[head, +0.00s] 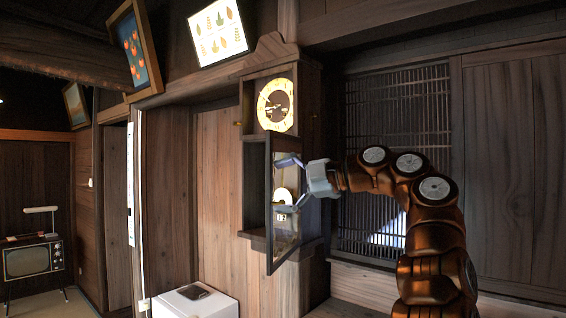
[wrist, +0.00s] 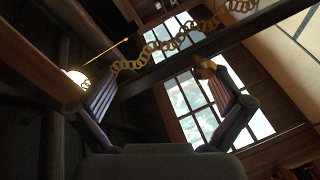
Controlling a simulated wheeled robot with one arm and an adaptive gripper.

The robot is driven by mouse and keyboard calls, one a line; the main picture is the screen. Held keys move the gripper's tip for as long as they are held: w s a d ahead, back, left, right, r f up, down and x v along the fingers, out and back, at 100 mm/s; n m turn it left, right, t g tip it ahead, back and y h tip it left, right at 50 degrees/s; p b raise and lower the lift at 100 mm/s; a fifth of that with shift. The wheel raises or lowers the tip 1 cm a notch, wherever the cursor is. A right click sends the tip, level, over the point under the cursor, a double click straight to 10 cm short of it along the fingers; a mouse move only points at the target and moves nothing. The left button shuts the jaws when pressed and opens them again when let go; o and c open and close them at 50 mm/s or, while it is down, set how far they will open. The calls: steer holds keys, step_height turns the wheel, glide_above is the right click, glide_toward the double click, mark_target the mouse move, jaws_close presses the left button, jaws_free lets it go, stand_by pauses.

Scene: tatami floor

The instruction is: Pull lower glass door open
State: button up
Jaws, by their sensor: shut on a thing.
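A wooden wall clock (head: 281,104) has a round cream and gold dial at the top. Its lower glass door (head: 269,232) has a dark frame and stands swung outward from the case. A pale disc and a small label show through the glass. My gripper (head: 286,184) is at the door from the right, its two fingers spread above and below, shut on it. In the wrist view my gripper (wrist: 168,72) has a dark frame bar running between its fingers, with a brass knob (wrist: 205,65) by the right finger. The exact contact is unclear.
A gold chain (wrist: 160,52) crosses the wrist view. A white box (head: 195,303) with a dark flat item on it stands below the clock. A lattice screen (head: 395,130) is behind my arm. An old television (head: 30,258) stands far left.

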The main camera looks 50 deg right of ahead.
mark_target(271, 151)
steer(key=r, duration=0.2)
steer(key=r+t, duration=0.1)
steer(key=r, duration=0.2)
steer(key=r+t, duration=0.1)
steer(key=r, duration=0.1)
steer(key=shift+s+a+r, duration=0.15)
steer(key=shift+s+r, duration=0.2)
steer(key=shift+s, duration=0.05)
steer(key=shift+g, duration=0.9)
steer(key=f, duration=0.5)
steer(key=shift+w+a+f, duration=0.2)
steer(key=shift+w, duration=0.15)
steer(key=shift+s+d, duration=0.15)
steer(key=shift+s, duration=0.05)
steer(key=shift+s+d+f, duration=0.1)
steer(key=shift+s+f, duration=0.1)
steer(key=shift+s, duration=0.2)
steer(key=shift+s+d+f, duration=0.1)
steer(key=shift+s+f, duration=0.05)
steer(key=shift+s, duration=0.25)
steer(key=c, duration=0.6)
steer(key=shift+o, duration=0.2)
steer(key=shift+s+f, duration=0.2)
steer(key=shift+s, duration=0.35)
steer(key=f+p+v, duration=0.1)
steer(key=p+v, duration=0.1)
steer(key=v, duration=0.4)
steer(key=shift+f+p, duration=0.2)
steer(key=shift+p, duration=0.15)
steer(key=shift+p, duration=0.45)
